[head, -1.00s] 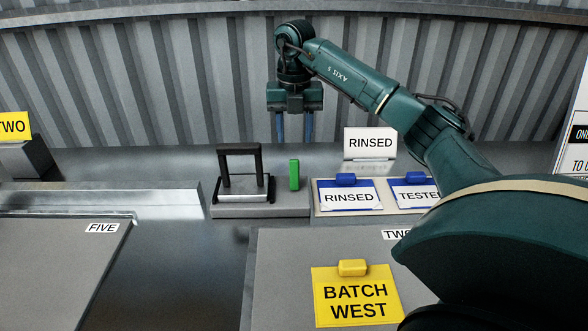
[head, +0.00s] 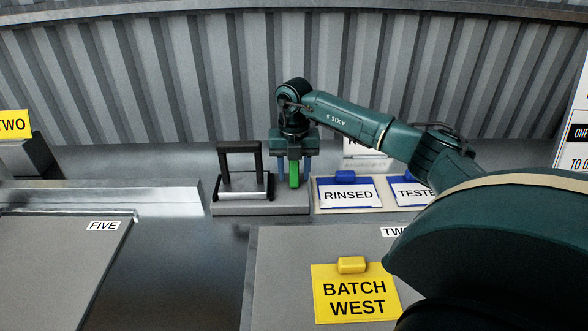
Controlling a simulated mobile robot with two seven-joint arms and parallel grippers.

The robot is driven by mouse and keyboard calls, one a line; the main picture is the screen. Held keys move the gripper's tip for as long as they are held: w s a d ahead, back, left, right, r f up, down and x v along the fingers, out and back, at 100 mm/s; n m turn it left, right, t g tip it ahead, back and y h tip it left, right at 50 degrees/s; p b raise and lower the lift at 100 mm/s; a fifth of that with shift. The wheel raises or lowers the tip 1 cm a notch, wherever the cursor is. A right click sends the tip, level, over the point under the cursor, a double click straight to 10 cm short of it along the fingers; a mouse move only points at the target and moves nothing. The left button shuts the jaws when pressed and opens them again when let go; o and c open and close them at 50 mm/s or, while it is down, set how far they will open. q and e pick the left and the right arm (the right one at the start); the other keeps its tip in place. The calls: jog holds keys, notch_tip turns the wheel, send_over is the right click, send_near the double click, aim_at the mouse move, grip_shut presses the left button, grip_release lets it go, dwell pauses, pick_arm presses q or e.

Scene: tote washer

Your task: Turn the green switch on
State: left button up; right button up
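The green switch (head: 294,176) is a small upright lever on a grey base block (head: 290,203), beside a black frame-shaped handle (head: 223,168). My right gripper (head: 294,180) points down over the switch, with its blue fingers to either side of the green lever. The fingers look spread, with the lever between them; a small gap seems to show at the left finger. The top of the switch is hidden by the gripper body. My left gripper is not in the head view.
Blue-clipped cards (head: 348,195) lie just right of the switch base. A yellow BATCH WEST card (head: 353,297) lies on the front right panel. A metal ledge (head: 100,198) runs at left.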

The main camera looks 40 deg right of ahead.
grip_shut()
jog(key=shift+d, duration=0.1)
dwell(0.5)
